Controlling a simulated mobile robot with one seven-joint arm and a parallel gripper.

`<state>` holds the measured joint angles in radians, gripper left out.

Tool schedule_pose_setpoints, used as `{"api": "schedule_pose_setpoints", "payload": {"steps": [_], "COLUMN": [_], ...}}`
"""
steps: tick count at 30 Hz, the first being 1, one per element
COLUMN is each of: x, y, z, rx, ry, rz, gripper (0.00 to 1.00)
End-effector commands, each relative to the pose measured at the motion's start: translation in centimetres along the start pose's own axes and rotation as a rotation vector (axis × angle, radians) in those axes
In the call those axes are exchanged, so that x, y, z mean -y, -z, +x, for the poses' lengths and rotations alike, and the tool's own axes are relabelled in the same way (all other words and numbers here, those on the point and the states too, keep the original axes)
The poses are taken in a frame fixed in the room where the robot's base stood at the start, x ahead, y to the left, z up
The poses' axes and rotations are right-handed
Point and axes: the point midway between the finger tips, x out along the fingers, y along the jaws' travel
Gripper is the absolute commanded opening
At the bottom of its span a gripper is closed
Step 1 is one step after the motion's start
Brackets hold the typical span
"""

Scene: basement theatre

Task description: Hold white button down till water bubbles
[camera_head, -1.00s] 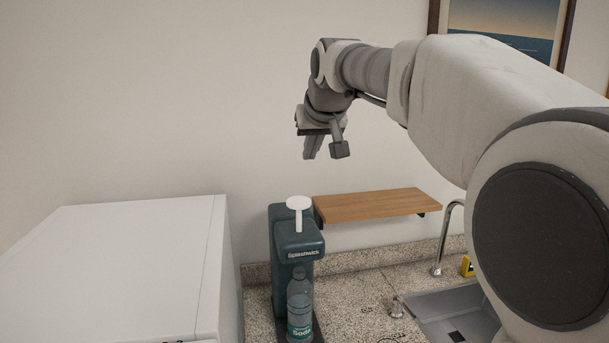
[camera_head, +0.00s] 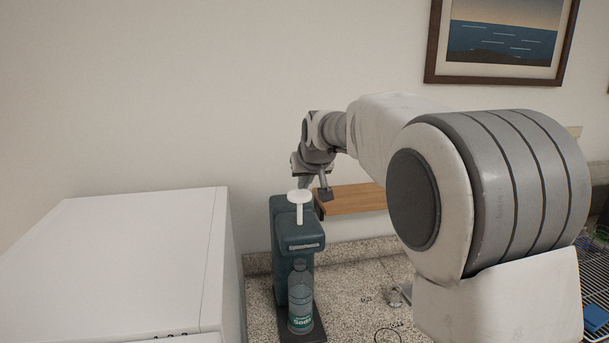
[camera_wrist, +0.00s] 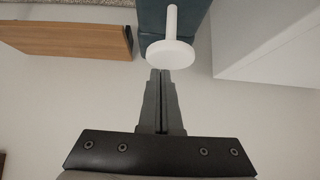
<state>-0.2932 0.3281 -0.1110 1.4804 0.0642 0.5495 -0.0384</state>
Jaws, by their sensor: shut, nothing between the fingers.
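The white button (camera_head: 299,197) is a round cap on a stem, standing up from the top of the dark teal soda maker (camera_head: 285,240). A clear bottle (camera_head: 300,297) with a green soda label stands in the machine, with water in it; I cannot make out bubbles. My gripper (camera_head: 314,190) is shut and empty, close to the button in the head view. In the wrist view the shut fingertips of my gripper (camera_wrist: 160,72) point at the rim of the white button (camera_wrist: 171,53). I cannot tell whether they touch it.
A white appliance (camera_head: 110,260) stands left of the machine. A wooden shelf (camera_head: 350,200) is on the wall behind and right of it. The speckled counter (camera_head: 350,295) carries a small tap fitting (camera_head: 393,297). A framed picture (camera_head: 500,40) hangs above. My arm hides the sink area.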

Motion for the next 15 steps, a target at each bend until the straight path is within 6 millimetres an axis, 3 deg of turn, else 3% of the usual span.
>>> {"api": "schedule_pose_setpoints", "payload": {"steps": [9,15], "x": [0.0,0.0], "y": [-0.2,-1.7], "z": [0.2,1.6], "rx": [0.0,0.002], "ry": [0.0,0.0], "rz": [0.0,0.001], "gripper": [0.0,0.0]}}
